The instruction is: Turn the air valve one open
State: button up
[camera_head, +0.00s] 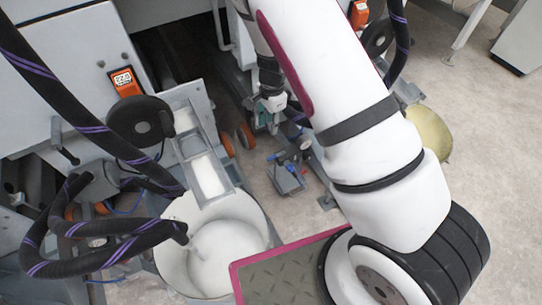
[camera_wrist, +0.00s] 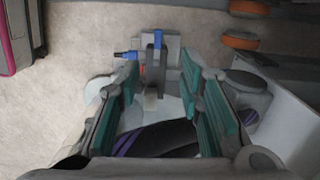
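A small valve assembly (camera_head: 290,165) with a grey plate and blue and red parts stands low near the floor in the head view. In the wrist view the same kind of grey assembly (camera_wrist: 155,62) shows ahead of my fingers, with blue ends, a small red part and a dark upright bar. I cannot tell which part is air valve one. My gripper (camera_wrist: 163,95) is open, with teal pads on both fingers and no object clasped. In the head view my gripper (camera_head: 268,112) hangs behind and left of the valve assembly, partly hidden by my arm.
A white bucket (camera_head: 262,240) of white liquid stands at the lower left under a metal chute (camera_head: 203,160). Purple-striped hoses (camera_head: 110,235) loop beside it. A dark striped hose (camera_wrist: 165,138) crosses low between my fingers. Orange wheels (camera_wrist: 240,40) lie at upper right. Floor (camera_head: 470,110) is clear at right.

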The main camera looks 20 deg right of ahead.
send_over(272, 157)
notch_tip(272, 157, down, 5)
jog(key=shift+m+h, duration=0.3)
jog(key=shift+m, duration=0.1)
notch_tip(272, 157, down, 13)
jog(key=b, duration=0.5)
jog(key=shift+f, duration=0.2)
grip_shut()
